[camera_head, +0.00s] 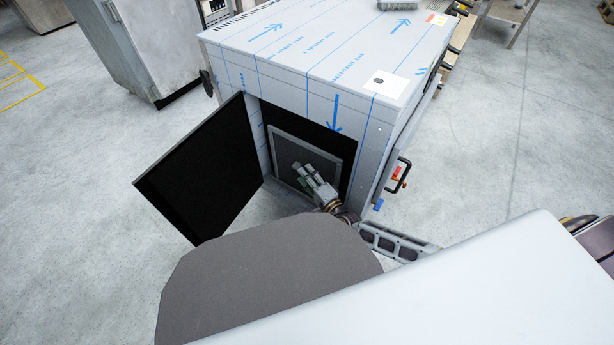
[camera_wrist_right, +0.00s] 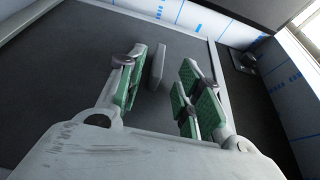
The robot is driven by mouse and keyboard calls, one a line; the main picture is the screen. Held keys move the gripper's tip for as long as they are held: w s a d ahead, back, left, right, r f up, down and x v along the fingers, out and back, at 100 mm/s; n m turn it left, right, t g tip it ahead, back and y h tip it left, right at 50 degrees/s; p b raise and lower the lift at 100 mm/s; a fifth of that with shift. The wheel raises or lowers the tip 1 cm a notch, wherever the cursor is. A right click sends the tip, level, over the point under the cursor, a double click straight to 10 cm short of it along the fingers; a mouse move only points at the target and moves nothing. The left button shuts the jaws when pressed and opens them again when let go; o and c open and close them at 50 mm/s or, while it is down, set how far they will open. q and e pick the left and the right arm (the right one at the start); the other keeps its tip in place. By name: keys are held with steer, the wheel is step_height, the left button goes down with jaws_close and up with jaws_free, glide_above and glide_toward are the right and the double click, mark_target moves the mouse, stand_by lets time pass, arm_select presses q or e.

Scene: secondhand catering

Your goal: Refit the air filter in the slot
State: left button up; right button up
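The air filter (camera_head: 286,148), a dark square panel in a light grey frame, stands upright in the dark opening (camera_head: 345,135) low in a steel appliance. I cannot tell how deep it sits. Its dark face fills much of the right wrist view (camera_wrist_right: 60,65). My right gripper (camera_head: 303,171) is in front of the filter. Its green-padded fingers are apart in the right wrist view, with a small grey tab (camera_wrist_right: 157,66) on the filter's face between them, nearer the left finger. I see no firm grip on the tab. My left gripper is not in view.
The appliance (camera_head: 320,40) is wrapped in blue-marked film. Its black door (camera_head: 205,165) stands open to the left of the opening. A black handle (camera_head: 399,175) with red and blue parts projects on the right side. Grey floor (camera_head: 75,220) is clear at left.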

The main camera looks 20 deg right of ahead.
steer(key=v, duration=1.1)
steer(key=shift+s, duration=0.4)
steer(key=shift+s+d, duration=0.1)
steer(key=shift+d, duration=0.05)
stand_by(0.5)
